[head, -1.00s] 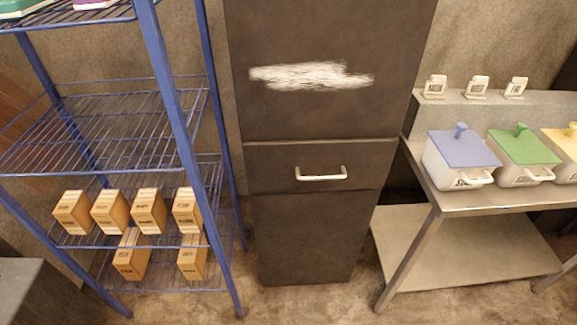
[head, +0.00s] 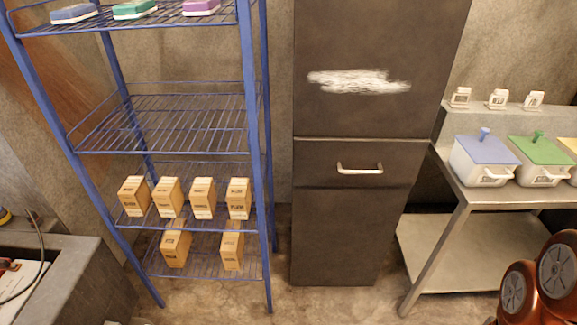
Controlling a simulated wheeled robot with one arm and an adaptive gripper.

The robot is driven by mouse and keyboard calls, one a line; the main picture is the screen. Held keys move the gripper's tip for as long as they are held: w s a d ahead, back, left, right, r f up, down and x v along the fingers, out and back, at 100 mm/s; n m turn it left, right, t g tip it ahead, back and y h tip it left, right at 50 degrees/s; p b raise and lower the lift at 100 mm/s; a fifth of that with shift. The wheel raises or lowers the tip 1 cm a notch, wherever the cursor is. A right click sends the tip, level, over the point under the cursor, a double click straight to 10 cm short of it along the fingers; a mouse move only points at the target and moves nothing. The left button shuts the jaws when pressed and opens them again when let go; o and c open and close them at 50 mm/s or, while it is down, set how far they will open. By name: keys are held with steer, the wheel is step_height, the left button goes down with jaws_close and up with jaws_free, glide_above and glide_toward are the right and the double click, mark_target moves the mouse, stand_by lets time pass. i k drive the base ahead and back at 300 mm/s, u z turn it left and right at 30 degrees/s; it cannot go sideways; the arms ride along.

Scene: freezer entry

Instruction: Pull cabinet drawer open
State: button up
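A tall dark cabinet (head: 345,235) stands against the back wall in the head view. Its drawer (head: 310,165) is a band at mid height with a pale bar handle (head: 360,168). The drawer front lies flush with the cabinet, so it looks shut. A white smear marks the panel above. Orange-brown rounded parts with grey discs, which look like part of my arm, show at the lower right. My gripper's fingers are not in view, and nothing touches the handle.
A blue wire shelf (head: 250,110) with several small boxes (head: 202,198) stands left of the cabinet. A metal table (head: 505,200) with lidded containers (head: 485,160) stands at right. A grey block-like basin (head: 75,270) is at lower left. Some floor before the cabinet is clear.

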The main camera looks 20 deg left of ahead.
mark_target(332, 161)
steer(key=u, duration=0.8)
steer(key=k, duration=0.35)
steer(key=u, duration=1.05)
steer(key=k, duration=1)
steer(key=u, duration=0.85)
steer(key=i, duration=0.9)
steer(key=z, duration=0.8)
steer(key=i, duration=0.95)
steer(key=z, duration=0.6)
